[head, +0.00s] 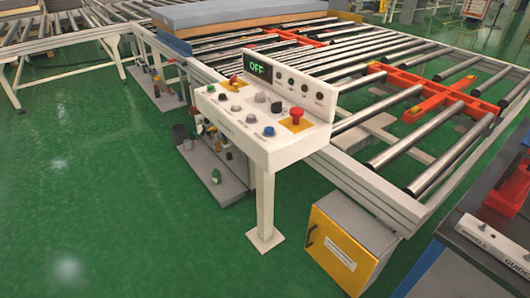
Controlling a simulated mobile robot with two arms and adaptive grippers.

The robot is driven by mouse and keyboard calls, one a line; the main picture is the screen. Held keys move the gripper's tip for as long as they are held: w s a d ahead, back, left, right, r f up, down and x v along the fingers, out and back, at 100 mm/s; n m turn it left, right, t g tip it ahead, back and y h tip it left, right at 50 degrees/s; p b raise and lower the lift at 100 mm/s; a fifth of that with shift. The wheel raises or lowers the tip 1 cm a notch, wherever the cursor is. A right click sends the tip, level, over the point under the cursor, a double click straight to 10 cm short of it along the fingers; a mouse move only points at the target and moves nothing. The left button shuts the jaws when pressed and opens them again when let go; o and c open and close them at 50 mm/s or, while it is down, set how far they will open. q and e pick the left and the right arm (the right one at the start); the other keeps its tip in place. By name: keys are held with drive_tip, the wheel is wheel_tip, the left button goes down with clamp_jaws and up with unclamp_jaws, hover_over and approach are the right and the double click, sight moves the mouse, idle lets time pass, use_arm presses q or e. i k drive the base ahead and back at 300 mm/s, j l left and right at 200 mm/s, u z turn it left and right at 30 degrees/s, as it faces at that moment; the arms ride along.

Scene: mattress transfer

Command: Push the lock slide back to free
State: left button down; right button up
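No part can be made out for certain as the lock slide. A pale bar (490,243) with dark lettering, only partly legible, lies on the bench (455,270) at the lower right and is cut off by the picture edge. A red fixture (512,190) stands behind it, also cut off. A white control console (265,140) on a post stands in the middle, with a lit display (257,67) reading OFF, several coloured knobs and buttons, and a red mushroom button (297,115) on a yellow plate. Neither gripper is in view.
A roller conveyor (410,218) with orange cross-shaped parts (432,90) runs behind the console. A mattress-like slab (235,14) lies at its far end. A box with a yellow front (331,247) stands below the near corner. Green floor (90,200) is clear at left.

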sight(235, 84)
drive_tip(key=i+j+z, duration=0.1)
drive_tip(key=i+j, duration=0.25)
drive_tip(key=i+j+z, duration=0.1)
drive_tip(key=i+j, duration=0.25)
drive_tip(key=i+j+z, duration=0.1)
drive_tip(key=i+j, duration=0.55)
drive_tip(key=i+j+z, duration=0.15)
drive_tip(key=i+j, duration=0.15)
drive_tip(key=j, duration=0.25)
drive_tip(key=i+j+z, duration=0.1)
drive_tip(key=i+j, duration=0.2)
drive_tip(key=i+j+z, duration=0.1)
drive_tip(key=i+j, duration=0.2)
drive_tip(key=j, duration=0.3)
